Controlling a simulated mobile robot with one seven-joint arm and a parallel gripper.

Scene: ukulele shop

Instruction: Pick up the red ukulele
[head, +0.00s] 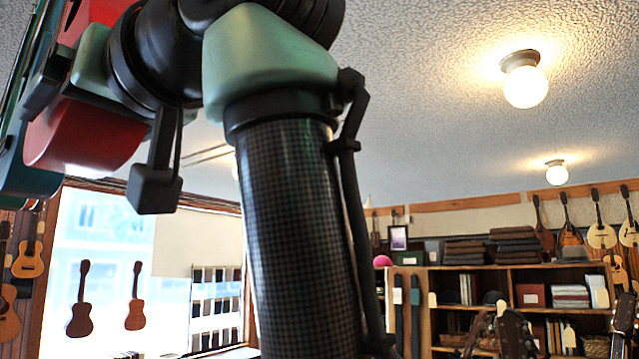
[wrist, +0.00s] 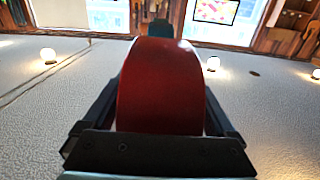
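The red ukulele (head: 85,138) is at the upper left of the head view, its rounded red body partly hidden by my gripper (head: 52,82) and arm. In the wrist view the red body (wrist: 162,85) fills the middle, between the two dark fingers of my gripper (wrist: 161,100). The fingers lie against both its sides, so my gripper looks shut on it. The ukulele is high up, with the ceiling around it in the wrist view. Its neck cannot be made out clearly.
A teal rounded thing (head: 28,165), perhaps another ukulele, is close beside the red one at the left edge. Small ukuleles (head: 81,300) hang before the bright window. Shelves (head: 480,275) with boxes and books stand at right. Ceiling lamps (head: 524,82) hang overhead.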

